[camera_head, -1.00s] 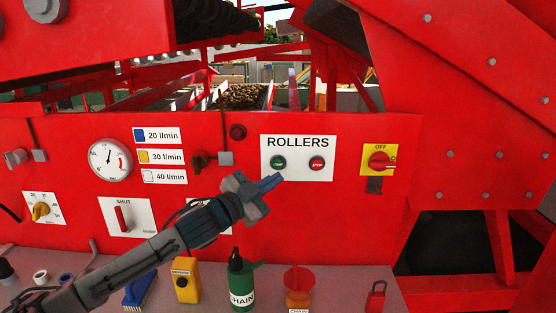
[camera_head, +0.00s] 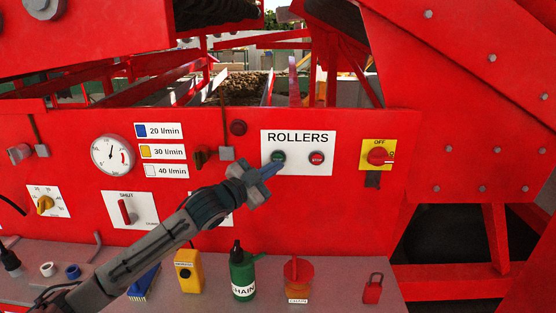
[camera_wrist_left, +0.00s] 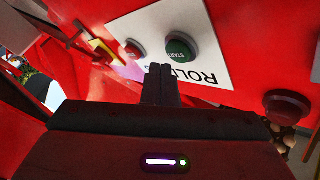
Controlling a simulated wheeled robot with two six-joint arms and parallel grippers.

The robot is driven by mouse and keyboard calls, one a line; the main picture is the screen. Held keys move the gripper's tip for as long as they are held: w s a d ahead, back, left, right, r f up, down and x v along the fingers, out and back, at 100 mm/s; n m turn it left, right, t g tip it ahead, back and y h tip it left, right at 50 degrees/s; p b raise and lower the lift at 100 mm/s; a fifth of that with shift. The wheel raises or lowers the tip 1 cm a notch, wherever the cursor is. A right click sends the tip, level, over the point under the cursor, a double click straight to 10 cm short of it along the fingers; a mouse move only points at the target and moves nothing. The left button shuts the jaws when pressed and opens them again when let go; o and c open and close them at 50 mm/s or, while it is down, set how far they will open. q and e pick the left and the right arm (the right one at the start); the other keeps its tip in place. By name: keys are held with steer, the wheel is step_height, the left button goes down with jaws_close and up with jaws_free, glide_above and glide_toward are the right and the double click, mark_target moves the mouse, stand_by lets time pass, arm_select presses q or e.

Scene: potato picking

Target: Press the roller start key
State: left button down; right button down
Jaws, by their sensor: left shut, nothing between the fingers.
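The white ROLLERS plate (camera_head: 297,139) is on the red machine panel. It carries a green start key (camera_head: 278,157) at left and a red stop key (camera_head: 316,158) at right. My left gripper (camera_head: 271,170) is shut and empty, with its blue-grey fingertips just below the green key in the head view. In the left wrist view, the closed fingers (camera_wrist_left: 160,72) point at the plate just beside the green key (camera_wrist_left: 181,49), which reads START. The red key (camera_wrist_left: 134,49) is farther left there. I cannot tell whether the fingertips touch the key. My right gripper is out of view.
A yellow OFF switch (camera_head: 377,156) is right of the plate. A pressure gauge (camera_head: 112,155) and flow labels are left. Below, a shelf holds a green CHAIN bottle (camera_head: 243,276), a yellow box (camera_head: 188,271), an orange container (camera_head: 298,281) and a red padlock (camera_head: 373,292).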

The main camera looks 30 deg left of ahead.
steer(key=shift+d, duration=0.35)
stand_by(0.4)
arm_select(q)
steer(key=shift+w, duration=0.1)
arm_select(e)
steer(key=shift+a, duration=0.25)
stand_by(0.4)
arm_select(q)
steer(key=shift+w+a, duration=0.25)
steer(key=shift+w, duration=0.05)
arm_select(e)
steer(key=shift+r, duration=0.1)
arm_select(q)
steer(key=shift+w+a, duration=0.2)
steer(key=shift+w, duration=0.15)
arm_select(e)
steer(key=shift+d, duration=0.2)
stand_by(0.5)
arm_select(q)
steer(key=shift+s+d+p, duration=0.45)
steer(key=shift+s+p, duration=0.05)
steer(key=shift+s, duration=0.25)
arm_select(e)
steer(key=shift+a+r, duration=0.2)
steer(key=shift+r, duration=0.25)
